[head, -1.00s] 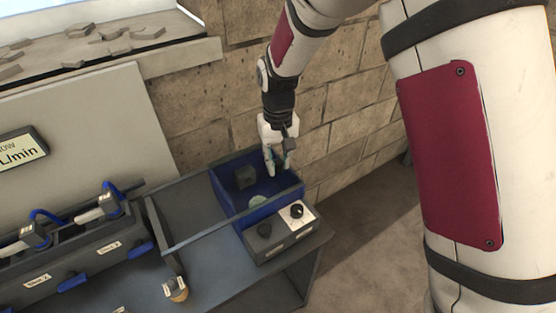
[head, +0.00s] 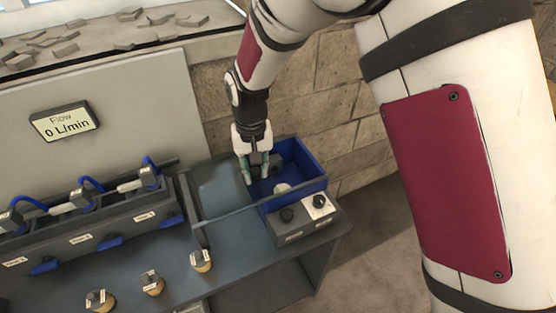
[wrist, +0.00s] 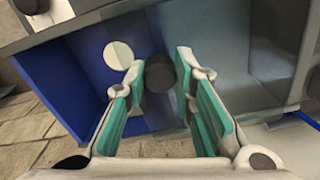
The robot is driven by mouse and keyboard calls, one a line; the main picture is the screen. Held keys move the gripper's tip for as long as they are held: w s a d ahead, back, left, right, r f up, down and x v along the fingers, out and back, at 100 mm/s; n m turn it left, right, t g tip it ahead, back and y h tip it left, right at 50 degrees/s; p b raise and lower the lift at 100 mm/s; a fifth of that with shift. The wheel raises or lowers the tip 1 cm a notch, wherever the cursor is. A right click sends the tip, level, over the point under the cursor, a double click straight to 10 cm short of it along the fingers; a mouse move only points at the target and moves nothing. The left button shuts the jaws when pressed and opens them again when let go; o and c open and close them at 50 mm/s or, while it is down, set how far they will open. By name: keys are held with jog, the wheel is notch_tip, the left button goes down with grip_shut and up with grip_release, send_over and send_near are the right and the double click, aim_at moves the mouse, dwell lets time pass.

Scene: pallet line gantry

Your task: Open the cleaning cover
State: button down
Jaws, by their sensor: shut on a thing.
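My gripper (head: 257,172) points down at the left part of a blue open bin (head: 308,190). In the wrist view, its teal-padded fingers (wrist: 163,75) are around a dark round-ended piece (wrist: 160,72), shut on it. The piece is partly hidden by the fingers in the head view. A pale round disc (head: 282,188) lies in the bin; it also shows in the wrist view (wrist: 118,55). A flat grey panel (head: 222,188) lies directly left of the bin. I cannot tell for sure which part is the cleaning cover.
A control box (head: 300,225) with two dark knobs stands in front of the bin. Stamp-like pieces (head: 201,260) stand on the grey bench. A row of units with blue hoses (head: 95,222) is at left, below a flow display (head: 65,122) reading 0 L/min. A stone wall is behind.

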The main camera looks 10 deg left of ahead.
jog(key=shift+s+a, duration=0.45)
jog(key=shift+a, duration=0.2)
jog(key=shift+s+a, duration=0.4)
jog(key=shift+a, duration=0.25)
jog(key=c, duration=1.3)
grip_release()
jog(key=shift+c, duration=0.2)
jog(key=shift+r, duration=0.15)
notch_tip(320, 180, up, 12)
